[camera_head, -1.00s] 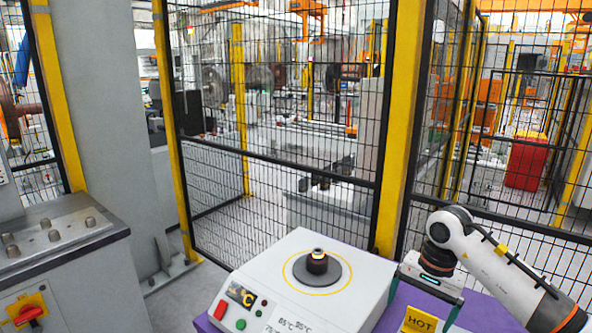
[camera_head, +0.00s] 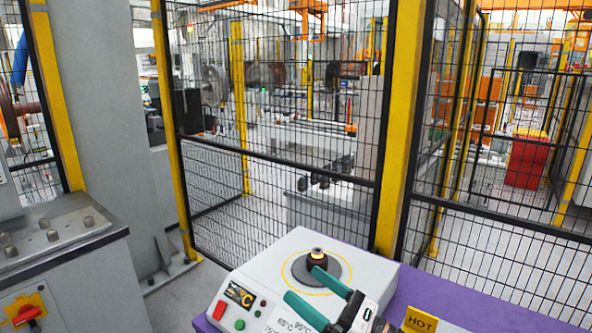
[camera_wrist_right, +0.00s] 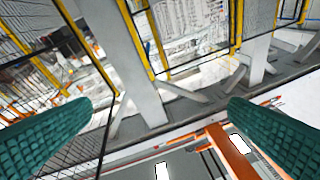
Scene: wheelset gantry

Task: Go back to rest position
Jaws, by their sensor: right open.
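My right gripper (camera_head: 302,284) reaches in from the bottom of the head view, with its two teal fingers spread apart in front of the heater's top. Nothing shows between the fingers. In the right wrist view the teal fingers stand wide apart at the left and right edges (camera_wrist_right: 160,128), with only background between them. The white heater (camera_head: 262,262) with red and green buttons stands on a purple table. A small dark ring-like part (camera_head: 317,257) sits upright on its round grey plate; a fingertip overlaps its lower edge in view, and I cannot tell whether they touch. My left gripper is not in view.
A yellow HOT sign (camera_head: 420,320) stands right of the heater on the purple table (camera_head: 450,299). A mesh fence with yellow posts (camera_head: 398,130) runs behind. A grey machine bench (camera_head: 75,262) with a red rotary switch is at the left.

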